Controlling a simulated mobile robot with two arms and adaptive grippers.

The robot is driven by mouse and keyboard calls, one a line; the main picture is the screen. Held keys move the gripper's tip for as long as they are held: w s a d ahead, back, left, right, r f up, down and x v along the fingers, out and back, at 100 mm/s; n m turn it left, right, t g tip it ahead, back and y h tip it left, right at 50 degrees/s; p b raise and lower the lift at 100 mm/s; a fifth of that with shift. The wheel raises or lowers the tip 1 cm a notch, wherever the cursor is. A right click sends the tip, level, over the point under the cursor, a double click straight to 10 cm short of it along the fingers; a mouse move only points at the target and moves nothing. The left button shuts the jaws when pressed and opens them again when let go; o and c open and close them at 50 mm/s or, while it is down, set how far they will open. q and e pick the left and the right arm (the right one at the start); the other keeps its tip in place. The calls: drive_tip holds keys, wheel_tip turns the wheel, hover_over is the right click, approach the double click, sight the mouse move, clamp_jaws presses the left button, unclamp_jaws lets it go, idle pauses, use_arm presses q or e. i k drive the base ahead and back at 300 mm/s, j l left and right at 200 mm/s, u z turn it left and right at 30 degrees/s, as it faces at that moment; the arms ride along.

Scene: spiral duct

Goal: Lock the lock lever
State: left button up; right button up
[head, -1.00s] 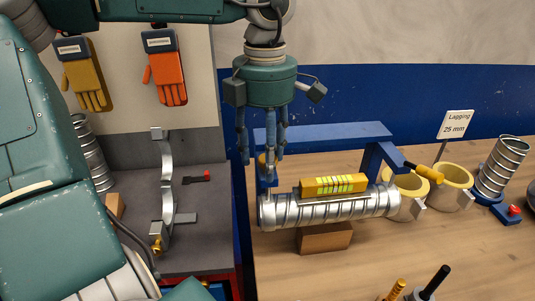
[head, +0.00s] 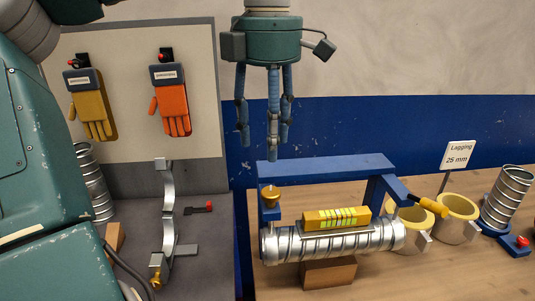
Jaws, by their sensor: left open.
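A yellow-handled lever (head: 432,206) sticks out from the right end of a blue clamp frame (head: 325,168) and slopes down to the right. It looks like the lock lever. The frame spans a silver spiral duct (head: 340,240) lying on the bench. A brass knob (head: 270,194) sits on the frame's left post. My left gripper (head: 264,143) hangs fingers down above the frame's left end, open and empty, well to the left of the lever. Its fingertips look clear of the frame and the knob. My right gripper is not in view.
A yellow level (head: 337,218) lies on the duct, and a wooden block (head: 328,272) supports it. A red-ended lever (head: 198,208) lies on the grey surface at left.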

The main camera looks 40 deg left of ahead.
sight(441, 211)
drive_tip(key=k+l, duration=0.75)
drive_tip(key=l, duration=0.25)
drive_tip(key=k+l, duration=0.4)
drive_tip(key=l, duration=0.05)
